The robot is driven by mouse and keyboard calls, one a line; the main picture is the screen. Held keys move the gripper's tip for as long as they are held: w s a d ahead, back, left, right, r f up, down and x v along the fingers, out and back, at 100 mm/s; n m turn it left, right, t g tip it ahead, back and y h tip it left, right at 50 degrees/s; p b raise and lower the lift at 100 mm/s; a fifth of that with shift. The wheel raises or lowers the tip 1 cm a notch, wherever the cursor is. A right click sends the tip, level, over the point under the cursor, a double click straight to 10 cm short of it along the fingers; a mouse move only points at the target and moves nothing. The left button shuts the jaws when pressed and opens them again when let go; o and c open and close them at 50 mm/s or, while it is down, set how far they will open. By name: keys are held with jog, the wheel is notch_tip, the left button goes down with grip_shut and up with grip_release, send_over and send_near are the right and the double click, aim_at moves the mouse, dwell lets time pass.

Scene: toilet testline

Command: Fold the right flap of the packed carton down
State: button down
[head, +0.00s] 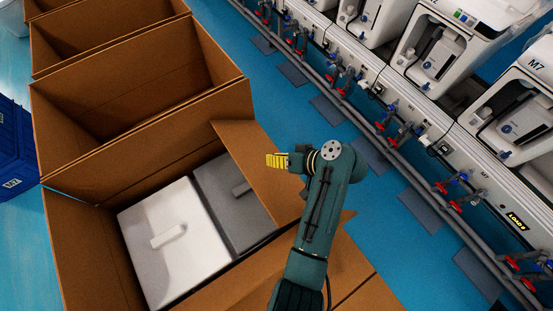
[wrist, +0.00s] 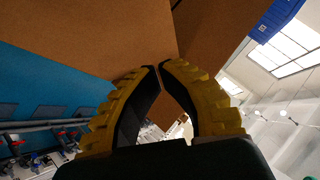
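The packed carton (head: 92,245) is a brown open box in the lower left of the head view. It holds a white item (head: 150,225) and a grey item (head: 222,190) side by side. The carton's right flap (head: 268,182) slants inward over part of the grey item. My gripper (head: 268,160) is over this flap in the head view; I cannot tell whether it touches it. In the wrist view its yellow fingers (wrist: 158,68) curve together with the tips almost meeting and nothing seen between them. Brown cardboard (wrist: 110,35) fills the upper part of that view.
A blue crate (head: 15,150) is at the left edge. A line of white toilet units (head: 440,50) with pipes and red and blue valves runs along the right. Blue floor (head: 300,115) lies clear between.

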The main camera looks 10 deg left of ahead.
aim_at(246, 166)
jog(key=b+x, duration=0.1)
jog(key=x, duration=0.5)
jog(key=shift+s, duration=0.1)
jog(key=shift+s+a+f, duration=0.35)
jog(key=shift+s+f, duration=0.1)
jog(key=shift+f, duration=0.25)
jog(key=shift+s+a+f, duration=0.4)
jog(key=shift+f, duration=0.3)
jog(key=shift+p, duration=0.3)
